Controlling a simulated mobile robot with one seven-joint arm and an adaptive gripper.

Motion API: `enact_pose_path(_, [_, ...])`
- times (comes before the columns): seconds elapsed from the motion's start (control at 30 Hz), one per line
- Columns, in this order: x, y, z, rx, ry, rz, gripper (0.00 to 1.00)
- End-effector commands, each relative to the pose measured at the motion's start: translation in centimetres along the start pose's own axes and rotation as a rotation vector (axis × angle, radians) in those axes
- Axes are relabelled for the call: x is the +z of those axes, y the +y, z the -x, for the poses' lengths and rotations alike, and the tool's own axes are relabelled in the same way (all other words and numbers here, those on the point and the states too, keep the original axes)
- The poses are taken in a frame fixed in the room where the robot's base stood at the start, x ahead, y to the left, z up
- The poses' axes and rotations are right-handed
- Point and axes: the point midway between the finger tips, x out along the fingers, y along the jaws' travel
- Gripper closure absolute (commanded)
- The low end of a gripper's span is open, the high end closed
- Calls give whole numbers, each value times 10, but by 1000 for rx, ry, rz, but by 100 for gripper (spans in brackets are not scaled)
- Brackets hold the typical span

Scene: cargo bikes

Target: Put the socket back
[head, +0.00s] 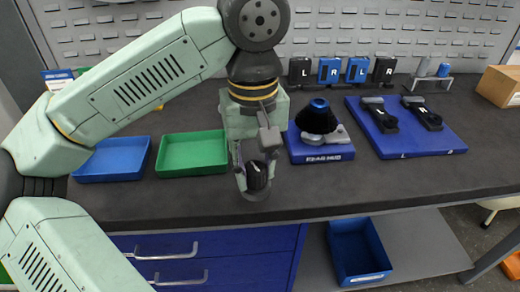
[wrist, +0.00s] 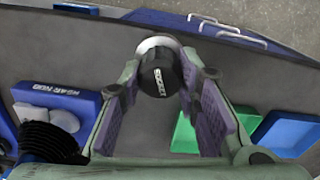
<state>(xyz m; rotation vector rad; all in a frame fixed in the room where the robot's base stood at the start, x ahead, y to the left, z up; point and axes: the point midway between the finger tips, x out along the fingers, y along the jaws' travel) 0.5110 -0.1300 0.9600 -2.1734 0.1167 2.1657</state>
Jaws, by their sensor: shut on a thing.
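The socket (head: 257,176) is a small black cylinder near the front edge of the bench. In the wrist view the socket (wrist: 158,76) shows the white word SOCKET. My gripper (head: 254,170) points down with its fingers shut on the socket's sides; the gripper also shows in the wrist view (wrist: 161,80). A grey round piece (head: 256,195) shows at the socket's lower end, and it looks pale in the wrist view (wrist: 157,43). I cannot tell whether it touches the socket or whether the socket is lifted.
A blue REAR HUB stand (head: 320,156) with a black ribbed cone (head: 318,118) is close right of my gripper. A green tray (head: 193,153) and a blue tray (head: 113,159) lie left. A blue board (head: 440,143) holds two dark tools. Lettered blocks (head: 329,70) stand behind.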

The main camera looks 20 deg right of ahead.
Motion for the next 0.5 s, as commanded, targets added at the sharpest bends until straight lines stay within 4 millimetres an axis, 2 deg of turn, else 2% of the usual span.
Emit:
enact_pose_path(0.1, [-29, 13, 1, 3, -4, 0, 100])
enact_pose_path(0.2, [-48, 20, -2, 1, -3, 0, 100])
enact_pose_path(0.33, [-64, 26, -5, 2, -2, 0, 100])
enact_pose_path(0.5, [-68, 28, -12, 2, -1, 0, 100])
